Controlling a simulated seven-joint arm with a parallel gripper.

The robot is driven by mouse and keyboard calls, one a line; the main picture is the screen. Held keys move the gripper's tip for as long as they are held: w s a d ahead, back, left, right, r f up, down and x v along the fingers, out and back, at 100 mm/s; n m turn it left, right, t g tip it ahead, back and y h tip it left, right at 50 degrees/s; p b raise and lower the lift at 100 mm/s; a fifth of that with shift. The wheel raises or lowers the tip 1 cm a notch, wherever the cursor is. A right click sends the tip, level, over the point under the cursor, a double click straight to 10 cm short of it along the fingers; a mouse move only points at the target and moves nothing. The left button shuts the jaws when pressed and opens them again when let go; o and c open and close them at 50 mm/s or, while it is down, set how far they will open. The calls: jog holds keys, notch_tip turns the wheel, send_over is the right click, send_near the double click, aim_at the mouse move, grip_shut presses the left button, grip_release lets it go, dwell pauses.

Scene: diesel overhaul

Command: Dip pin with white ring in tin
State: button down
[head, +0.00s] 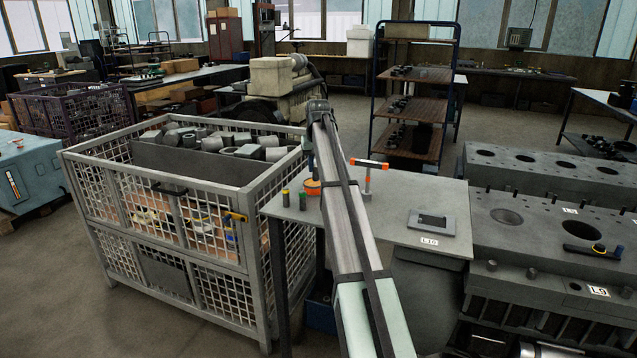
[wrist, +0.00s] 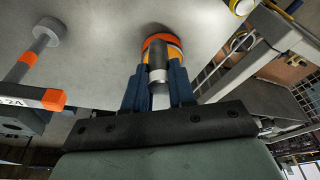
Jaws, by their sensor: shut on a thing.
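My gripper (wrist: 159,78) shows in the wrist view with its two blue fingers shut on a dark grey pin with a white ring (wrist: 160,88). The ring sits low between the fingers, and the dark end points away from my palm. That end overlaps the orange tin (wrist: 177,47); I cannot tell whether it is inside the tin or above it. In the head view the orange tin (head: 312,184) stands on the grey table left of my arm, partly hidden by it.
A yellow-banded pin (head: 286,197) and a green-banded pin (head: 302,200) stand left of the tin. An orange-barred T-shaped post (head: 368,172) stands right of my arm. A grey plate (head: 432,221) lies further right. A mesh crate (head: 270,195) borders the table's left.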

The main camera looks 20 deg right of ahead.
jog(key=w+d+r, duration=0.2)
jog(key=w+r, duration=0.1)
jog(key=w, duration=0.4)
jog(key=shift+s+a+f, duration=0.1)
jog(key=shift+f, duration=1.5)
jog(key=shift+s+f, duration=0.1)
jog(key=shift+f, duration=1.5)
jog(key=shift+f, duration=0.35)
jog(key=shift+r, duration=0.1)
notch_tip(320, 180, up, 7)
dwell(0.6)
jog(key=shift+m, duration=0.3)
